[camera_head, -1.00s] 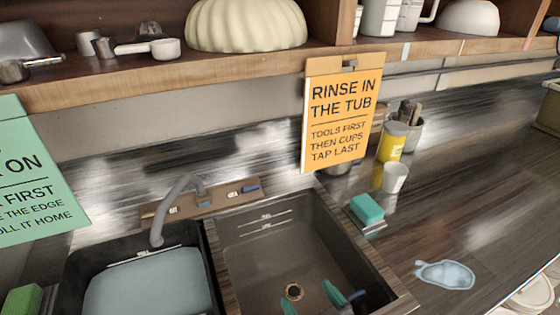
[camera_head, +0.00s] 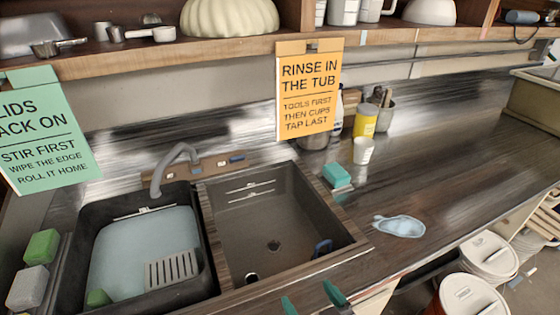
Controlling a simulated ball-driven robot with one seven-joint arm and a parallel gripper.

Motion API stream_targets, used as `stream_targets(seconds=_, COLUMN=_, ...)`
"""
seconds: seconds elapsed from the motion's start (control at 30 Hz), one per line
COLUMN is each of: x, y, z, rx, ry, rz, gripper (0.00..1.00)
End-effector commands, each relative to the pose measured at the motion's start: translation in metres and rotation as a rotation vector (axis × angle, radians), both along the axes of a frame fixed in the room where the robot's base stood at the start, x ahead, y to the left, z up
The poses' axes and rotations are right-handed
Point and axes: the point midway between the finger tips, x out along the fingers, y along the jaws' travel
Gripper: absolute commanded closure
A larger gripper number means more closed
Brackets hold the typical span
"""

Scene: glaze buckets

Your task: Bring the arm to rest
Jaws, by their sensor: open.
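My gripper (camera_head: 312,299) shows at the bottom edge of the head view as two green fingertips, set well apart with nothing seen between them. They appear in front of the counter's near edge, below the right basin (camera_head: 235,222). The rest of my arm is out of the picture.
The left basin (camera_head: 70,270) holds grey-blue water and a slotted grey piece. A teal sponge (camera_head: 336,174), white cup (camera_head: 363,150), yellow jar (camera_head: 366,120) and pale puddle (camera_head: 400,226) are on the counter. White-lidded buckets (camera_head: 488,252) stand at lower right.

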Motion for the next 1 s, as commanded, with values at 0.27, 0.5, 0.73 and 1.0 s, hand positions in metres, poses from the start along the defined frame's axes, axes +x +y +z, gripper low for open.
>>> stream_targets(seconds=0.27, x=-0.007, y=-0.035, z=-0.022, rx=-0.051, ry=0.111, rz=-0.071, gripper=0.13)
stream_targets(seconds=0.5, x=-0.025, y=-0.08, z=-0.05, rx=-0.109, ry=0.271, rz=-0.161, gripper=0.13)
stream_targets(seconds=0.73, x=-0.074, y=-0.142, z=-0.087, rx=-0.175, ry=0.542, rz=-0.279, gripper=0.13)
stream_targets(seconds=1.0, x=-0.186, y=-0.203, z=-0.12, rx=-0.211, ry=1.0, rz=-0.388, gripper=0.13)
